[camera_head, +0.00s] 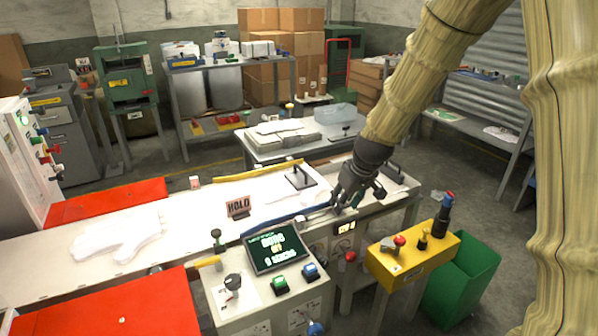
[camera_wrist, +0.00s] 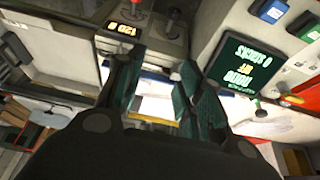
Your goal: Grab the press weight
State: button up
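A dark flat plate with an upright handle (camera_head: 300,178), which looks like the press weight, sits on the white sheet of the long bench. A similar dark handled plate (camera_head: 344,134) sits on the table behind, so I cannot tell for sure which one is the press weight. My gripper (camera_head: 343,201) is low over the bench's right part, to the right of and nearer than the first plate, and apart from it. In the wrist view my gripper (camera_wrist: 157,82) has its fingers spread, with nothing visible between them. I cannot make out a weight clearly there.
A control panel with a green-lit screen (camera_head: 275,251) stands in front of the bench; the screen also shows in the wrist view (camera_wrist: 243,66). A HOLD sign (camera_head: 238,207), a blue strip (camera_head: 285,222) and a yellow button box (camera_head: 412,259) are nearby. A green bin (camera_head: 462,285) stands right.

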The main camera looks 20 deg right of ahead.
aim_at(300, 181)
jog(key=i, duration=1.05)
jog(key=u, duration=0.05)
